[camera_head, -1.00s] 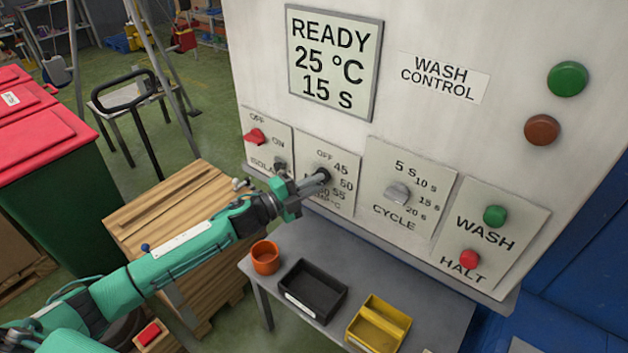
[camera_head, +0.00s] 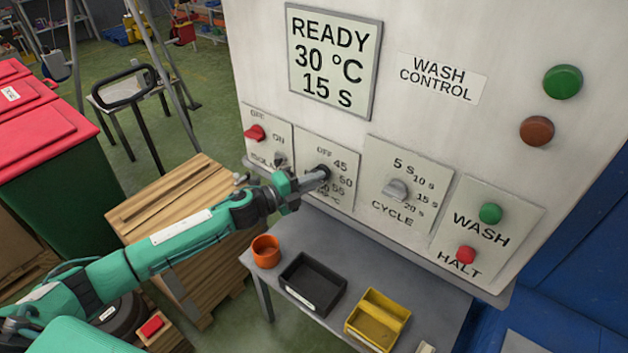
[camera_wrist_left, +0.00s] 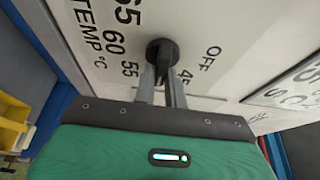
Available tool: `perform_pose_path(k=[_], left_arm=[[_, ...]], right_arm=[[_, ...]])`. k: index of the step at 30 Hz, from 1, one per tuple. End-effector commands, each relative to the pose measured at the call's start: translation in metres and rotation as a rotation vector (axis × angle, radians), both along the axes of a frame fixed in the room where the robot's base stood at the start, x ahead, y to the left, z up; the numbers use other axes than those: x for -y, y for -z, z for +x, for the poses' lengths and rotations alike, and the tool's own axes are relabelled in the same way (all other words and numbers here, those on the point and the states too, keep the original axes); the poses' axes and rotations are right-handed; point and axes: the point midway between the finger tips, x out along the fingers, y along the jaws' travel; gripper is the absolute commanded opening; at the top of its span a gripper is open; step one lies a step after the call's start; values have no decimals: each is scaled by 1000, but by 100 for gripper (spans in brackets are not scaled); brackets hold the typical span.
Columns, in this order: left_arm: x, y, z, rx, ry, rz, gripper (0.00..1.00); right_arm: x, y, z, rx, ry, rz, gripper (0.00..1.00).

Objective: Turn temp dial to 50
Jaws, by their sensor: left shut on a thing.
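The temp dial is a dark round knob on a white plate on the wash control panel; it shows in the left wrist view (camera_wrist_left: 162,50). My left gripper (camera_head: 318,175) is shut on the dial, its fingers on either side of the knob's grip. It also shows in the left wrist view (camera_wrist_left: 163,75). The temp plate (camera_head: 343,162) carries OFF, 45, 50, 55 and further marks, partly hidden by my gripper. The display (camera_head: 333,62) reads READY, 30 °C, 15 S. My right gripper is not in view.
The red isolator switch (camera_head: 255,132) is left of the temp plate, the grey cycle knob (camera_head: 396,189) right of it. Green wash (camera_head: 490,213) and red halt (camera_head: 466,254) buttons are further right. Below, a grey table (camera_head: 335,325) holds an orange cup, a black tray and a yellow bin.

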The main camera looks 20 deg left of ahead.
Motion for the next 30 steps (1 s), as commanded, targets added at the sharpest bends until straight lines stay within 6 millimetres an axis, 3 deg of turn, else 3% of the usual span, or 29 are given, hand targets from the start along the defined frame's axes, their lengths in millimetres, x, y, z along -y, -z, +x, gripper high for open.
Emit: perform_pose_path(k=[1, 3, 4, 16, 30], left_arm=[[0, 2, -1, -2, 1, 1, 18], [0, 1, -1, -3, 1, 0, 32], [0, 1, -1, -2, 1, -1, 34], [-6, 3, -7, -2, 0, 1, 34], [-62, 7, -69, -4, 0, 1, 34]], right_arm=[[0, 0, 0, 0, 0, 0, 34], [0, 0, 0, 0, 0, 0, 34], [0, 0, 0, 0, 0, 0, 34], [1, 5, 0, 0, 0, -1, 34], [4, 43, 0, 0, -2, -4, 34]])
